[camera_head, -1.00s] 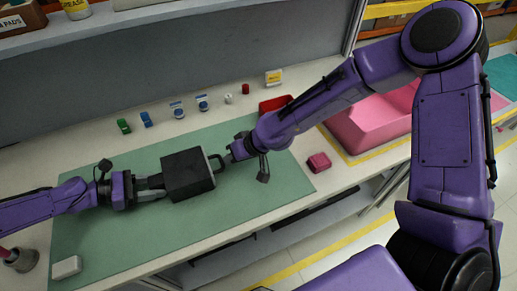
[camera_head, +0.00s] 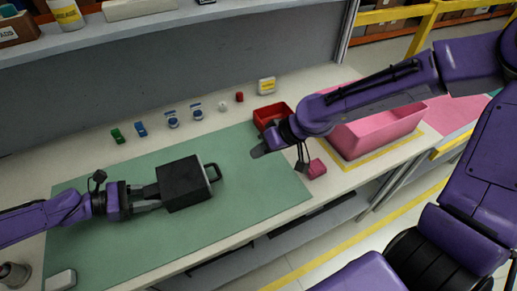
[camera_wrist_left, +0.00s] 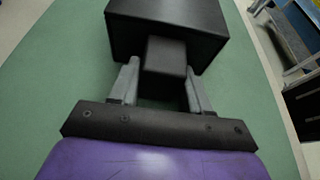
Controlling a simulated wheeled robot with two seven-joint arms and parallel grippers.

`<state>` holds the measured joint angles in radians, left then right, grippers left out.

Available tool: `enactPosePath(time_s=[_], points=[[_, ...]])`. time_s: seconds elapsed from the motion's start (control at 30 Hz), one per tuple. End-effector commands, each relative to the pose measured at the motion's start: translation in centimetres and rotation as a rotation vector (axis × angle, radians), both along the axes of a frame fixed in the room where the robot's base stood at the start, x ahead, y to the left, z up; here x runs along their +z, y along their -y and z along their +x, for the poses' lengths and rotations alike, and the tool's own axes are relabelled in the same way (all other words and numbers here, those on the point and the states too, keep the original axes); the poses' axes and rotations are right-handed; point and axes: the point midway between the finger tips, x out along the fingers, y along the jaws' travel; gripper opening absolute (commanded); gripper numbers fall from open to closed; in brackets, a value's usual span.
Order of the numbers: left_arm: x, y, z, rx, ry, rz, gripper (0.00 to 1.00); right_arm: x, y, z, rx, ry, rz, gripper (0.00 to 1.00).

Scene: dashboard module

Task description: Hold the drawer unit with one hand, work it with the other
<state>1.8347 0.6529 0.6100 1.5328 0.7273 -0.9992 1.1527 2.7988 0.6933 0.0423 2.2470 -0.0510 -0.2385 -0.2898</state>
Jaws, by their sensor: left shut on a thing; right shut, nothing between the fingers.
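The black drawer unit (camera_head: 183,187) is a dark box with a loop handle (camera_head: 213,172) on its right side, over the green mat (camera_head: 110,240). My left gripper (camera_head: 155,195) is shut on a block at the unit's left end. In the left wrist view, the fingers of my left gripper (camera_wrist_left: 162,85) sit either side of this block on the drawer unit (camera_wrist_left: 168,22). My right gripper (camera_head: 262,150) is shut and empty, up and to the right of the handle and apart from it. I cannot tell whether the drawer is partly open.
A red tray (camera_head: 268,116) and a pink bin (camera_head: 375,132) stand to the right, near my right arm. A small pink block (camera_head: 316,168) lies by the mat's right edge. Several small items line the back of the table.

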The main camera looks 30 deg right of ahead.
Motion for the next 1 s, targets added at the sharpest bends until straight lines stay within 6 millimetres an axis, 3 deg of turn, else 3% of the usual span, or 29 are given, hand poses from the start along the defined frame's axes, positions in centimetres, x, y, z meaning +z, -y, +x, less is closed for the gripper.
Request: enactPosePath(time_s=[0.27, 0.3, 0.4, 0.73, 0.87, 1.0], points=[[0.1, 0.0, 0.0, 0.001, 0.001, -0.001, 0.0, 0.3, 0.2, -0.2, 0.0, -0.001, 0.0, 0.0], [0.1, 0.0, 0.0, 0.001, 0.001, -0.001, 0.5, 0.3, 0.2, -0.2, 0.0, -0.001, 0.0, 0.0], [0.1, 0.0, 0.0, 0.001, 0.001, -0.001, 0.77, 0.3, 0.2, -0.2, -0.001, 0.0, 0.0, 0.0], [0.2, -0.5, 0.1, 0.001, 0.002, 0.0, 0.77, 0.3, 0.2, -0.1, -0.001, 0.0, 0.0, 0.0], [1.2, -2.7, 0.2, 0.005, 0.003, -0.001, 0.77, 0.3, 0.2, -0.1, -0.001, 0.0, 0.0, 0.0], [2.7, -6.2, 0.2, 0.005, 0.004, -0.001, 0.77, 0.3, 0.2, -0.1, -0.001, 0.0, 0.0, 0.0]])
